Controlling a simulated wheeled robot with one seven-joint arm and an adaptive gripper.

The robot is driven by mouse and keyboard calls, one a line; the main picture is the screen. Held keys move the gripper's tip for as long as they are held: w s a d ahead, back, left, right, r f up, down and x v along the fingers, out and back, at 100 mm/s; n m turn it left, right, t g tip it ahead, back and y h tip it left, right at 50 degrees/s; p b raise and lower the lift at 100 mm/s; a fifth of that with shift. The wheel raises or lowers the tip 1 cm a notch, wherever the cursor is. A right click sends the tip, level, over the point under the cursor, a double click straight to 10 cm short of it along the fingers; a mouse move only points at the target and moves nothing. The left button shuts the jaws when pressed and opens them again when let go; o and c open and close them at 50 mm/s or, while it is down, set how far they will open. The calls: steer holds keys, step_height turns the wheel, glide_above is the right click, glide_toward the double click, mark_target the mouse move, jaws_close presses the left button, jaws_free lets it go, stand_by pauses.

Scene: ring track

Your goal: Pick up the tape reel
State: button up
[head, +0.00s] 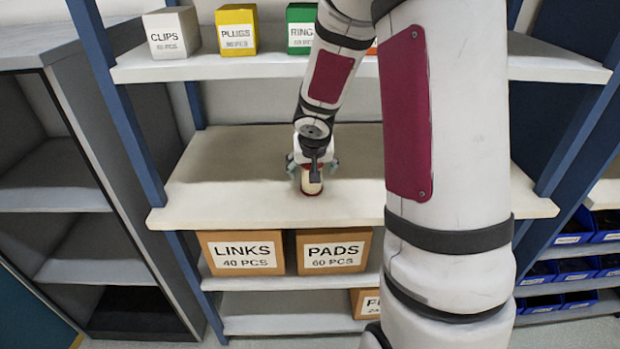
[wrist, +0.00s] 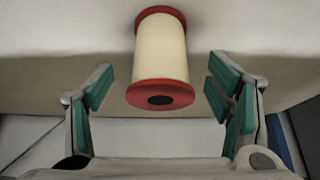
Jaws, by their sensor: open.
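The tape reel (wrist: 160,50) is a cream cylinder with red end flanges and a dark hole in the near one. In the wrist view it is at the upper middle, between and slightly beyond my open fingers. In the head view the reel (head: 311,184) stands on the middle shelf board (head: 240,180), partly hidden by my gripper. My gripper (wrist: 158,90) is open, with green finger pads on either side of the reel and a gap on both sides. It also shows in the head view (head: 312,168), over the reel.
The upper shelf (head: 240,68) holds small boxes labelled CLIPS (head: 171,33), PLUGS (head: 236,29) and a green one (head: 300,28). Below are cartons labelled LINKS (head: 241,253) and PADS (head: 334,251). Blue posts (head: 130,110) flank the rack. The middle board is clear left of the reel.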

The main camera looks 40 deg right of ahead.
steer(key=b+x, duration=0.1)
steer(key=x, duration=0.2)
steer(key=shift+w+f, duration=0.1)
steer(key=shift+f, duration=0.05)
steer(key=c, duration=1.3)
steer(key=shift+c, duration=0.2)
steer(key=shift+c, duration=0.2)
